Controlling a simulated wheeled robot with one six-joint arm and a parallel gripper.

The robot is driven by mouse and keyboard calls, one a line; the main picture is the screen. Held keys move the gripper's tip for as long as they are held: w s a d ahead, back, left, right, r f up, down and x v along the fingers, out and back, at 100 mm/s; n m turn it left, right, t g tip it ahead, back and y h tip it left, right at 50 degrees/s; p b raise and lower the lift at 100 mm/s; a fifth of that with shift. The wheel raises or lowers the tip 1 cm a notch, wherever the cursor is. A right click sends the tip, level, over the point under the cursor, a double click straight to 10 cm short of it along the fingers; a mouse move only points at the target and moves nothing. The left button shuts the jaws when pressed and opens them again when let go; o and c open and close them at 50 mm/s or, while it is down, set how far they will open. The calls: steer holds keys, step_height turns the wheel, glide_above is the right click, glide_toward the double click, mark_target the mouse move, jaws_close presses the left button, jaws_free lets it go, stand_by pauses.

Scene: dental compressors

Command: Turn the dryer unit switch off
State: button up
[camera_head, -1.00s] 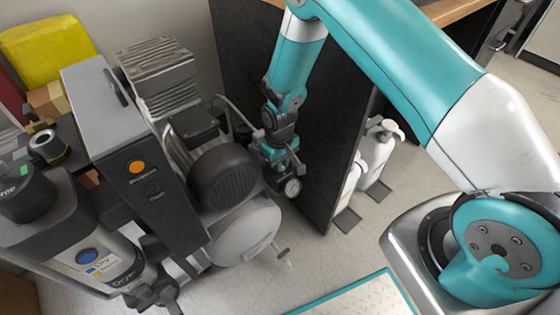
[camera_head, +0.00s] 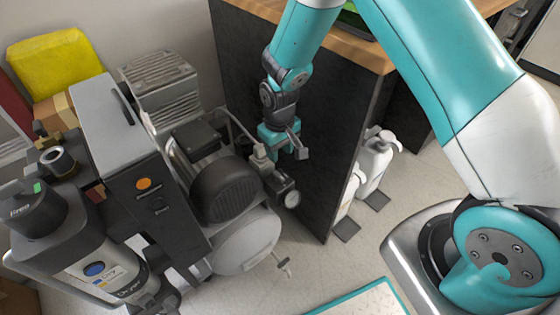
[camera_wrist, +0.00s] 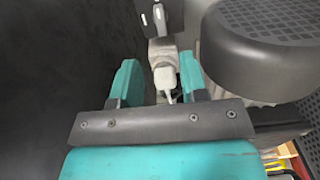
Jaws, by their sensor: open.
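The dryer unit (camera_head: 85,262) is a grey and black housing at the lower left of the head view, with "Dryer" lettering and a round blue button (camera_head: 94,269). Beside it stands a tall dark box (camera_head: 160,215) with an orange round button (camera_head: 143,184) and a darker control below it. I cannot tell whether either is on or off. My gripper (camera_head: 284,143) is right of these, above the compressor's gauge and near the black panel. In the wrist view my gripper (camera_wrist: 158,78) is open, with a grey fitting (camera_wrist: 164,75) showing between its fingers, contact unclear.
The ribbed black motor cover (camera_head: 225,188) and grey tank (camera_head: 245,240) lie between my gripper and the dryer unit. The gauge (camera_head: 291,199) sits below my gripper. A black panel (camera_head: 305,190) stands close on the right. White bottles (camera_head: 374,162) stand beyond it.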

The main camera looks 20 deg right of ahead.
step_height(320, 180, up, 7)
steer(key=p, duration=0.1)
stand_by(0.5)
steer(key=s+a+r+n+y, duration=0.1)
steer(key=s+a+r, duration=0.1)
steer(key=s+r, duration=0.45)
steer(key=s+a+r+y, duration=0.15)
steer(key=s+r, duration=0.25)
steer(key=r, duration=0.5)
steer(key=s+r+n+y+p, duration=0.25)
steer(key=s+r, duration=0.65)
steer(key=s, duration=0.5)
step_height(320, 180, up, 21)
steer(key=a+p, duration=0.1)
steer(key=p, duration=1.9)
steer(key=shift+h, duration=0.4)
steer(key=shift+r, duration=0.1)
